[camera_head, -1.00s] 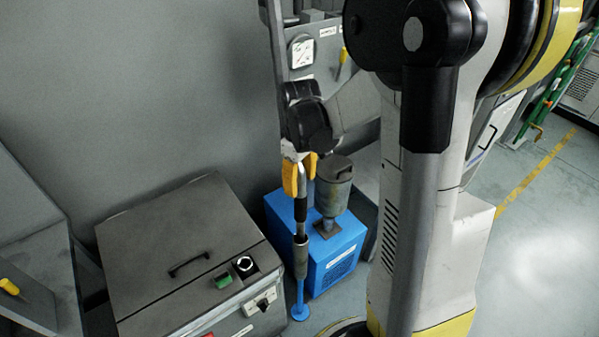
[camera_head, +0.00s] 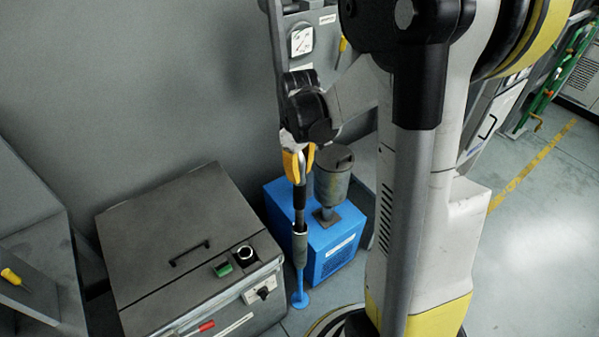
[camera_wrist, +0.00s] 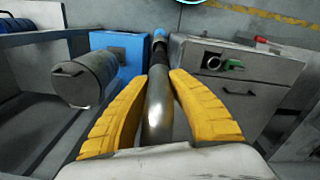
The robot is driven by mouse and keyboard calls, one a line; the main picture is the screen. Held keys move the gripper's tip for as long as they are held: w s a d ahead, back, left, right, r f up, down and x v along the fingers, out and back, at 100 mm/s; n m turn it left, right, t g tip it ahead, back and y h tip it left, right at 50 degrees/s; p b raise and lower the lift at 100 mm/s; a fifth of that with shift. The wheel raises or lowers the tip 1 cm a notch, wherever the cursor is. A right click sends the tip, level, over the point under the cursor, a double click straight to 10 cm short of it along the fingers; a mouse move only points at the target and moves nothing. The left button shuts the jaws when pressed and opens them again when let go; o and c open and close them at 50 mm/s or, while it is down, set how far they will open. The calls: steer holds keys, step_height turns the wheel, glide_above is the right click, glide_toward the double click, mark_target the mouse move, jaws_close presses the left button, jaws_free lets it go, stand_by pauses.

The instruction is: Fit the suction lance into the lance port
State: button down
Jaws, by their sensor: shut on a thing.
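My gripper (camera_head: 298,160) has yellow fingers and is shut on the suction lance (camera_head: 300,240). The lance hangs nearly upright in the head view, with a dark upper shaft, a grey sleeve and a blue foot. In the wrist view, the lance (camera_wrist: 159,105) runs away from between the yellow fingers (camera_wrist: 160,115). A dark round fitting with a pale rim, which looks like the lance port (camera_head: 245,254), is on the grey cabinet's top, left of the lance. It also shows in the wrist view (camera_wrist: 212,62). The lance is apart from it. The foot's height above the floor is unclear.
The grey cabinet (camera_head: 150,250) has a black handle, a green part (camera_head: 222,269) beside the port and a red-handled part in front. A blue box (camera_head: 338,245) with a grey canister (camera_head: 332,178) stands close behind the lance. Clear floor lies at the right.

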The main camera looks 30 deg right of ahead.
step_height(320, 180, up, 30)
steer(key=p, duration=2.1)
steer(key=shift+r, duration=0.2)
steer(key=shift+p, duration=0.3)
